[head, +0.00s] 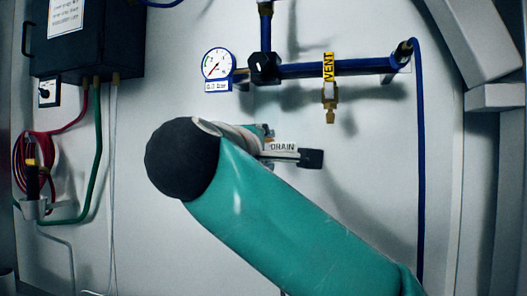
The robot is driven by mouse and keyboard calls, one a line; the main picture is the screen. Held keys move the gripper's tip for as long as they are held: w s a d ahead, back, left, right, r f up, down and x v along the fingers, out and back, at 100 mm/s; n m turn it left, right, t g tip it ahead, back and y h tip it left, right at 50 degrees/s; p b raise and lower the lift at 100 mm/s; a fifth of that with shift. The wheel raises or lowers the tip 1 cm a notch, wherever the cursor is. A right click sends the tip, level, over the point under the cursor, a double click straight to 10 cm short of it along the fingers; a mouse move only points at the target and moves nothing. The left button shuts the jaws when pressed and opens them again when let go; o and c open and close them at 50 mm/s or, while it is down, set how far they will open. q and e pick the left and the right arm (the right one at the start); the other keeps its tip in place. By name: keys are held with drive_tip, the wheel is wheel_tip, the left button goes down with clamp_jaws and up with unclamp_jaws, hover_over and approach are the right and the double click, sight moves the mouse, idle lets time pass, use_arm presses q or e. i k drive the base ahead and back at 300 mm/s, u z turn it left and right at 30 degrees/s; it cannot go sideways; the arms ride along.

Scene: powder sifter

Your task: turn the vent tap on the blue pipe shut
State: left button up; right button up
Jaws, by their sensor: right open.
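The blue pipe (302,70) runs level across the white wall. The vent tap's yellow lever (328,66), marked VENT, stands upright across the pipe, in line with the brass outlet (330,102) hanging below it. My right arm comes in from the lower right and bends at a dark rounded joint. My right gripper (311,158) is mostly hidden behind this arm; a dark fingertip shows beside the DRAIN label. It is open, below the tap and apart from it. My left gripper is out of view.
A pressure gauge (217,65) and a black valve body (263,67) sit left of the tap. A blue hose (420,170) drops at the right. A dark box (85,40) and coiled red hose (36,160) are at the left.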

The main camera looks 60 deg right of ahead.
sight(328, 57)
drive_tip(key=k, duration=1)
